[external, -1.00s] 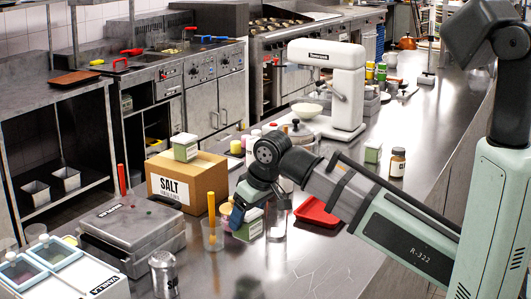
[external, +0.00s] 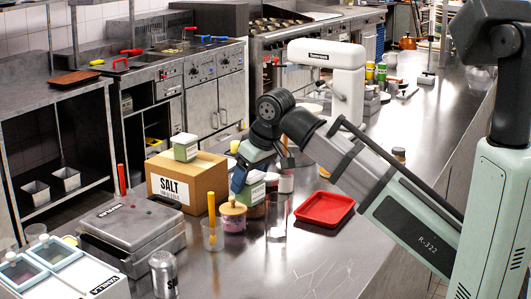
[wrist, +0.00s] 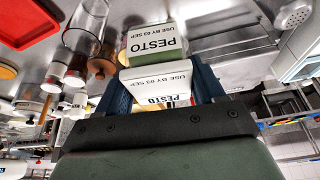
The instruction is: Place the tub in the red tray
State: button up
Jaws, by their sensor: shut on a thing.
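My gripper (external: 240,178), with blue fingers, is shut on a white-and-green pesto tub (external: 252,193) and holds it above the counter. In the wrist view the held tub (wrist: 157,80) sits between the blue fingers, its PESTO label showing. The red tray (external: 325,209) lies on the counter to the right of my gripper in the external view, and its visible inside looks empty. It also shows at the left edge of the wrist view (wrist: 25,42).
A lidded purple jar (external: 233,217) and a clear glass (external: 277,218) stand below and near my gripper. Another tub (external: 185,147) sits on the salt box (external: 188,180). A further pesto tub (wrist: 152,40) shows beyond the held one. The counter in front of the tray is clear.

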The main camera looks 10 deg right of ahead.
jog(key=w+d+m, duration=0.1)
jog(key=w+d, duration=0.9)
jog(key=d, duration=0.1)
jog(key=m+h, duration=0.1)
jog(key=m, duration=0.1)
send_over(326, 211)
jog(key=shift+t, duration=0.3)
jog(key=shift+a+f, duration=0.1)
jog(key=shift+f, duration=7.45)
jog(key=shift+s+f, duration=0.1)
jog(key=shift+f, duration=0.05)
jog(key=o, duration=1.2)
jog(key=shift+v, duration=6.15)
